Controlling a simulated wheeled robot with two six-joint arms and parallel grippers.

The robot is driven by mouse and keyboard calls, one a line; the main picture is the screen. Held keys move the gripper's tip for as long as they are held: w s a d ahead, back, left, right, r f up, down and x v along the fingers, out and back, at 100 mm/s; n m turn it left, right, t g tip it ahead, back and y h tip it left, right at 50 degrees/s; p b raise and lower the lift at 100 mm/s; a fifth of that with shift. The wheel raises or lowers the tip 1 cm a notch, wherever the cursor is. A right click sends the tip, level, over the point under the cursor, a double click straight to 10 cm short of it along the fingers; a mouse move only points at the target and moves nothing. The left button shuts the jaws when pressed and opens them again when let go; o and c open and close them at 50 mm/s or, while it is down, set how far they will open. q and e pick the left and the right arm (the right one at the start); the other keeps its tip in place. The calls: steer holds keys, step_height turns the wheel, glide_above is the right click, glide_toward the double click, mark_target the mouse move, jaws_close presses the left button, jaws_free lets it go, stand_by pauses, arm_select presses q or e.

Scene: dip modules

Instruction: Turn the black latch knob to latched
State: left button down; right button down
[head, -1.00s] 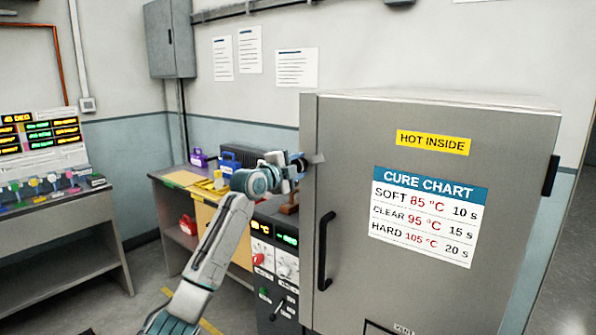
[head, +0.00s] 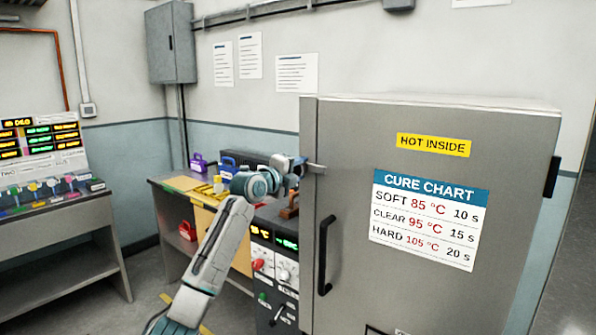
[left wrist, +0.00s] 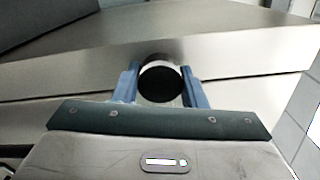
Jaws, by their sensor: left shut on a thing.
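The black latch knob (left wrist: 161,84) shows in the left wrist view as a round black face with a pale collar behind it, at the grey oven's front. My left gripper (left wrist: 160,76) is shut on it, one blue finger on each side. In the head view my left gripper (head: 304,166) is at the upper left edge of the oven door (head: 345,150), and the knob is hidden or too small to tell there. The knob's marking is not visible, so its setting cannot be read. My right gripper is not in view.
A vertical black door handle (head: 326,255) is below my left gripper. A control panel (head: 274,265) with knobs and a lever is left of the door. Behind my arm is a bench (head: 168,186) with coloured items. A display desk (head: 45,215) stands at far left.

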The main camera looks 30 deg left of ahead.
arm_select(q)
steer(key=c, duration=0.9)
jaws_free()
steer(key=shift+s, duration=0.1)
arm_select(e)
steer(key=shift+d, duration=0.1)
arm_select(q)
steer(key=shift+s+f, duration=0.15)
steer(key=shift+s, duration=0.15)
steer(key=s, duration=0.1)
steer(key=s+b, duration=0.1)
steer(key=s, duration=0.1)
steer(key=s+b, duration=0.1)
steer(key=shift+s+a+f, duration=0.15)
steer(key=shift+s+a, duration=0.1)
steer(key=b, duration=0.2)
glide_toward(296, 172)
steer(key=shift+d+r, duration=0.1)
steer(key=shift+r, duration=0.2)
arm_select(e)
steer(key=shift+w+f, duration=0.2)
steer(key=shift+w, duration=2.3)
arm_select(q)
steer(key=shift+f, duration=0.1)
